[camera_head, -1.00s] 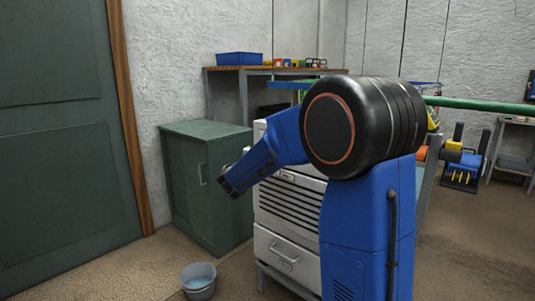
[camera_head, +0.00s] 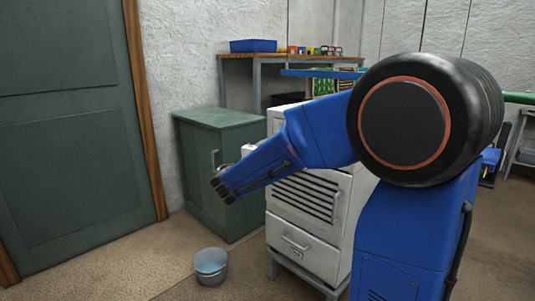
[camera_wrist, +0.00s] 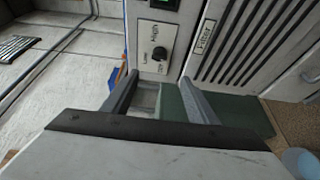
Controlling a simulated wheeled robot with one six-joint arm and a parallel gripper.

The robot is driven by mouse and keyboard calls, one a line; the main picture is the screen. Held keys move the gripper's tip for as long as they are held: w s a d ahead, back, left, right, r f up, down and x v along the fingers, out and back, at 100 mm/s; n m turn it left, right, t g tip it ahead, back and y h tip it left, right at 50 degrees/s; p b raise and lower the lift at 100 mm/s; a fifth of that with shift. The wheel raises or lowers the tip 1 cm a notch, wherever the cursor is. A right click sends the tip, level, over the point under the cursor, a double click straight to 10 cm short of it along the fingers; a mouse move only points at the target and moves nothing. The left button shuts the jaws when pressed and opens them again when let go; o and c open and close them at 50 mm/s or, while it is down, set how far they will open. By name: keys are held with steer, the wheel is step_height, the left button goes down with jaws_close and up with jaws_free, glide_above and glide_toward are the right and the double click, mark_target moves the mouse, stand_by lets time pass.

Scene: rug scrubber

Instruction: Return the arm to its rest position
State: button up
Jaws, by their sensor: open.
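My gripper (camera_wrist: 160,95) shows in the wrist view with its two grey fingers apart and nothing between them. Beyond them is the front of a white cabinet-like machine, with a black dial (camera_wrist: 158,55) marked High and Low and a slatted panel labelled Filter. In the head view my blue arm reaches left and slants down in front of the white machine (camera_head: 311,255), ending in a dark tip. I cannot clearly make out the gripper fingers in that view.
A green cabinet (camera_head: 205,170) stands behind the arm's end. A grey bucket (camera_head: 210,268) is on the floor below it. A bench (camera_head: 290,56) with a blue bin (camera_head: 253,46) is at the back. Floor at the front left is clear.

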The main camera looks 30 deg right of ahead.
steer(key=s+d+f+m+g+y, duration=0.1)
steer(key=s+d+f+m+g, duration=0.15)
steer(key=s, duration=0.55)
steer(key=s+d+f+m+g+y, duration=0.1)
steer(key=s+f+g, duration=0.15)
steer(key=s, duration=0.45)
steer(key=s+d+f+m+g+y, duration=0.2)
steer(key=s+f, duration=0.1)
steer(key=s, duration=0.5)
steer(key=s+a+f+m+y, duration=0.1)
steer(key=s+a+f+y, duration=0.3)
steer(key=s+a, duration=0.3)
steer(key=s+a+f+m+y, duration=0.2)
steer(key=s+a+y, duration=0.3)
steer(key=s+a, duration=0.3)
steer(key=shift+s+f, duration=0.75)
steer(key=shift+f, duration=0.1)
